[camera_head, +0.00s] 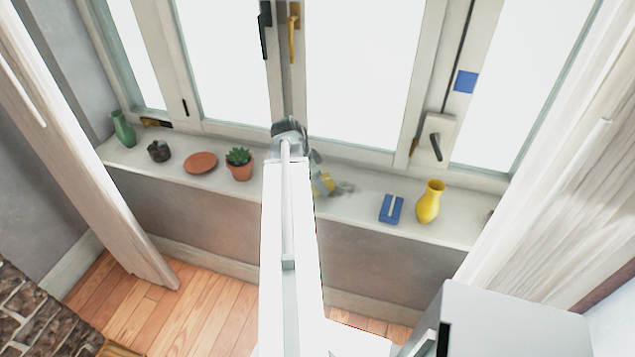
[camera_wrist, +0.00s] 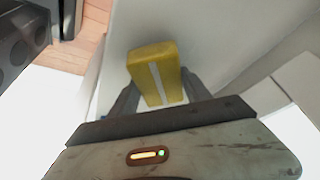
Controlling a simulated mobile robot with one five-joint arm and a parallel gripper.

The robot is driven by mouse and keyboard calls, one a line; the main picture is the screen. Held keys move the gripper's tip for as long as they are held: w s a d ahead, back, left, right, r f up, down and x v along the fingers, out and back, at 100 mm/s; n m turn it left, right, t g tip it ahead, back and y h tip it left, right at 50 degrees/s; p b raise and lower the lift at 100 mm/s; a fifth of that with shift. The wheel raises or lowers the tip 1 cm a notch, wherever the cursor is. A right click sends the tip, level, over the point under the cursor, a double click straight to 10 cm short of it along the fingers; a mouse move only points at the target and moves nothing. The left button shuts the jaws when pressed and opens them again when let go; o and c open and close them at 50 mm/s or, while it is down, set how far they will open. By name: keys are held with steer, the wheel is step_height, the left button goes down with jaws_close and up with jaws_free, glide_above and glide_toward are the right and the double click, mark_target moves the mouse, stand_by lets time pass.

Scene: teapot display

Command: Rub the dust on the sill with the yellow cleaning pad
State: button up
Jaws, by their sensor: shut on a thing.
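The white sill (camera_head: 360,208) runs across under the windows. A grey dust patch (camera_head: 343,188) lies on it just right of my arm. The yellow cleaning pad (camera_head: 323,183) is at the left edge of the dust, partly hidden by my arm and gripper. In the wrist view the yellow pad (camera_wrist: 153,64), with a pale stripe, sits between the two dark fingers of my gripper (camera_wrist: 155,92), which is shut on it. My gripper also shows in the head view (camera_head: 316,172), mostly hidden. I cannot tell whether the pad touches the sill.
A blue pad (camera_head: 390,210) and a yellow vase (camera_head: 430,202) stand on the sill to the right. To the left are a potted plant (camera_head: 239,165), a terracotta saucer (camera_head: 201,162), a small dark pot (camera_head: 158,151) and a green vase (camera_head: 123,129). Window frames rise behind.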

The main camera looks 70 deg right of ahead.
steer(key=shift+f+b, duration=1)
